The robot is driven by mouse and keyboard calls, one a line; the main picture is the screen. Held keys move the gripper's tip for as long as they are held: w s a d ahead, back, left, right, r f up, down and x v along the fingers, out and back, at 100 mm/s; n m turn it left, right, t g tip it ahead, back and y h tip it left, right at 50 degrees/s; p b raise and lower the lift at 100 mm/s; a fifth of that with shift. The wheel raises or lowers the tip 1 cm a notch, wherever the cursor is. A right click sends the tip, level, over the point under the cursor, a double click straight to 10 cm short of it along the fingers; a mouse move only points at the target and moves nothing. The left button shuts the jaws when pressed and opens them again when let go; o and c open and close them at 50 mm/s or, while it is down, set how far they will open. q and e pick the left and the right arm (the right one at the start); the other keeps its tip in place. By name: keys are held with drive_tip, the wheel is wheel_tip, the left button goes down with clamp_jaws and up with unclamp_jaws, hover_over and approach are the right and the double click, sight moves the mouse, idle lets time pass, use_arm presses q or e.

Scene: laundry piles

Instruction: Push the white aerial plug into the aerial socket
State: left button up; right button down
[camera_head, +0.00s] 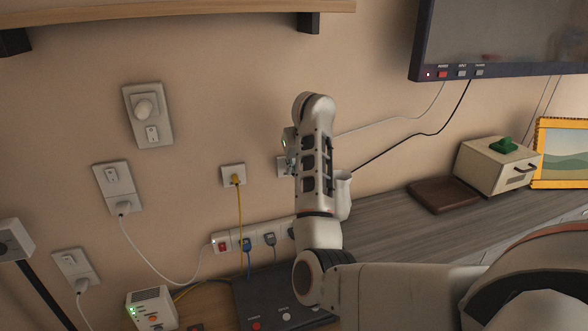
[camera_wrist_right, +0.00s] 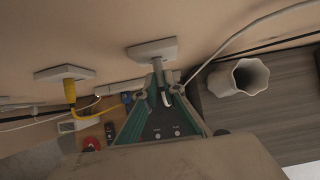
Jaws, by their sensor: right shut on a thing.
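The white aerial plug (camera_wrist_right: 157,77) is between the fingertips of my right gripper (camera_wrist_right: 158,93), which is shut on it. Its tip lines up with the aerial socket (camera_wrist_right: 148,49), a pale wall plate, and seems to meet its face. How deep it sits I cannot tell. In the head view my right gripper (camera_head: 290,160) is at the wall, and my arm hides the plug and most of the socket plate (camera_head: 282,167). A white cable (camera_wrist_right: 230,38) runs from the right towards the gripper. My left gripper is not in view.
A socket with a yellow plug (camera_head: 235,180) is left of my gripper. Below are a power strip (camera_head: 221,242) with several plugs and a dark box (camera_head: 262,305). A white cup (camera_wrist_right: 239,77) stands close to the right. The screen (camera_head: 500,40) hangs upper right.

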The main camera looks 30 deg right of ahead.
drive_tip(key=shift+w, duration=0.15)
drive_tip(key=c, duration=2.1)
unclamp_jaws()
